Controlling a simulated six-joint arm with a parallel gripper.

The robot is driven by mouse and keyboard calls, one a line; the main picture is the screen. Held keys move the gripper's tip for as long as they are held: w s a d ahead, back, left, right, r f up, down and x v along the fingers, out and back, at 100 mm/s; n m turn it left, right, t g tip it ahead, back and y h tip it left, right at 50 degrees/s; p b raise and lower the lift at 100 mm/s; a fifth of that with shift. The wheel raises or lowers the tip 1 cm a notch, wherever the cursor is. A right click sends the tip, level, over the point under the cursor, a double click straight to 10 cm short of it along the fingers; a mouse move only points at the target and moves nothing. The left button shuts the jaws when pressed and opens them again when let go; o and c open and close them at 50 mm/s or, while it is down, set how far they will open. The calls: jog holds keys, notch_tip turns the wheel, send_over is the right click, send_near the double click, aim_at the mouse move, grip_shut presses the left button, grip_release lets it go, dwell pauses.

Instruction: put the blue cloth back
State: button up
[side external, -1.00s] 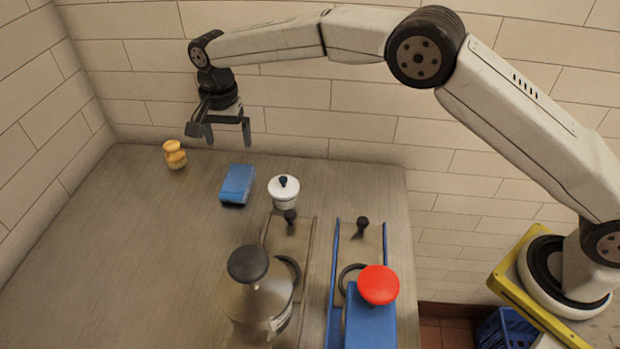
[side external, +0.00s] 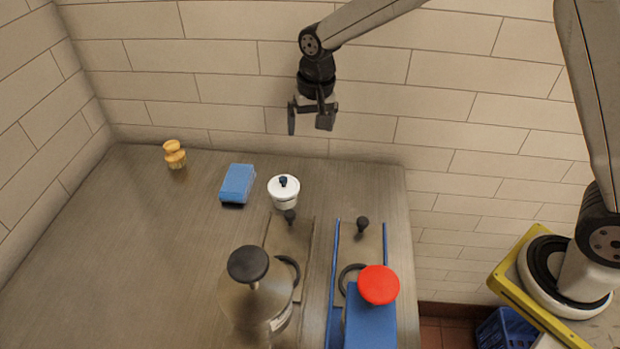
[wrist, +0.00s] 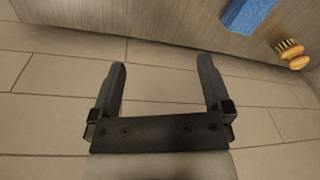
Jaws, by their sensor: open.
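The blue cloth (side external: 238,183), a folded-looking blue block with a dark edge at its front, lies on the steel counter left of the white lidded pot. In the wrist view the blue cloth (wrist: 247,13) shows at the top, cut off by the picture edge. My gripper (side external: 309,122) hangs high in front of the back wall, above and to the right of the cloth, well apart from it. In the wrist view my gripper (wrist: 163,65) is open, with nothing between its fingers.
A wooden brush (side external: 175,155) stands left of the cloth. A small white pot (side external: 284,192) stands right of it. A steel kettle (side external: 255,300) with a black knob, and a blue box (side external: 371,325) under a red knob (side external: 379,285), are nearer. The counter's left side is clear.

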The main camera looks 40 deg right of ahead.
jog(key=s+d+f+n, duration=0.1)
jog(key=s+d, duration=0.2)
jog(key=s, duration=0.3)
jog(key=s+d+f+n, duration=0.1)
jog(key=s+d+n, duration=0.1)
jog(key=s, duration=0.5)
jog(key=s+d+f+n+t, duration=0.1)
jog(key=s+d, duration=0.4)
jog(key=s, duration=0.2)
jog(key=shift+s+n, duration=0.2)
jog(key=shift+n, duration=0.1)
